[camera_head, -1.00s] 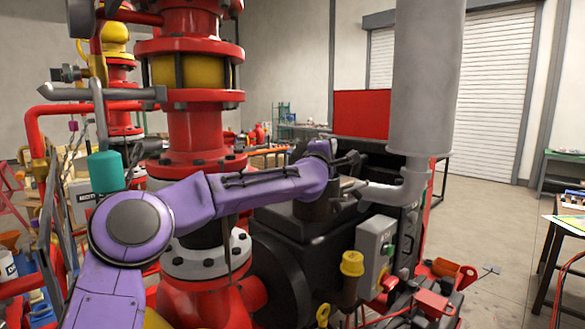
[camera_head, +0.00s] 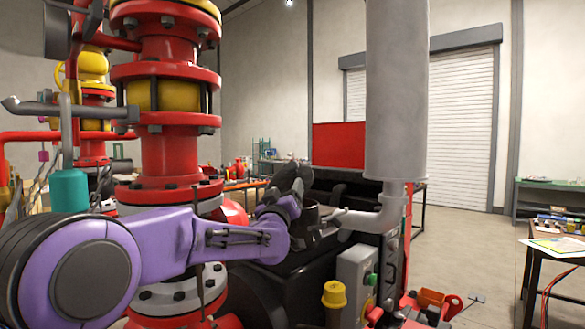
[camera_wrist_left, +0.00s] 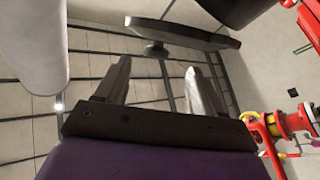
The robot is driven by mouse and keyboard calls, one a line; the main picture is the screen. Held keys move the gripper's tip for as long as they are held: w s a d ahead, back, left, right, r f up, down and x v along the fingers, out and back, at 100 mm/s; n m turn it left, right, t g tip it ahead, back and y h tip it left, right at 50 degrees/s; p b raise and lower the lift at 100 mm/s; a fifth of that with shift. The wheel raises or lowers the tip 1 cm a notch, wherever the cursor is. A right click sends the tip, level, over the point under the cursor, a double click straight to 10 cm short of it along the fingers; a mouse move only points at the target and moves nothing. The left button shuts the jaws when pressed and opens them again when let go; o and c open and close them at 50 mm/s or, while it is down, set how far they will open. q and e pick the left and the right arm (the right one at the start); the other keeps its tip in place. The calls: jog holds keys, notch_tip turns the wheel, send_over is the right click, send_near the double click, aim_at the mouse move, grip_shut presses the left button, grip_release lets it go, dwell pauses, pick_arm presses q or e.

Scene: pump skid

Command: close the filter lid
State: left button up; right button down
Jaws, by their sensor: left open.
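In the left wrist view a dark, flat round lid (camera_wrist_left: 185,33), with a small knob on its underside, hangs tilted just beyond my fingertips. My left gripper (camera_wrist_left: 157,68) is open, its two fingers apart with nothing between them, and the knob is close to the gap. In the head view the left gripper (camera_head: 292,180) is above the black engine block, beside a dark round housing (camera_head: 309,214) that looks like the filter body. There the lid and the dark fingers cannot be told apart clearly. My right gripper is not in view.
A grey vertical silencer (camera_head: 395,95) with a bent pipe stands close to the right of the gripper. A red flanged pipe column (camera_head: 167,150) stands to the left. A grey control box (camera_head: 356,272) and a yellow cap (camera_head: 334,294) are in front.

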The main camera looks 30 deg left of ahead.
aim_at(290, 170)
pick_arm(q)
jog(key=w+a+r+p, duration=0.1)
jog(key=w+p, duration=0.1)
jog(key=w, duration=0.1)
jog(key=w+a+r+m+p, duration=0.1)
jog(key=w+r+p, duration=0.1)
jog(key=w+a+r+m+p, duration=0.1)
jog(key=w+a+r+p, duration=0.1)
jog(key=w, duration=0.1)
jog(key=shift+w+r+t+p, duration=0.15)
jog(key=shift+w+t+p, duration=0.15)
jog(key=shift+w+p, duration=0.1)
grip_shut()
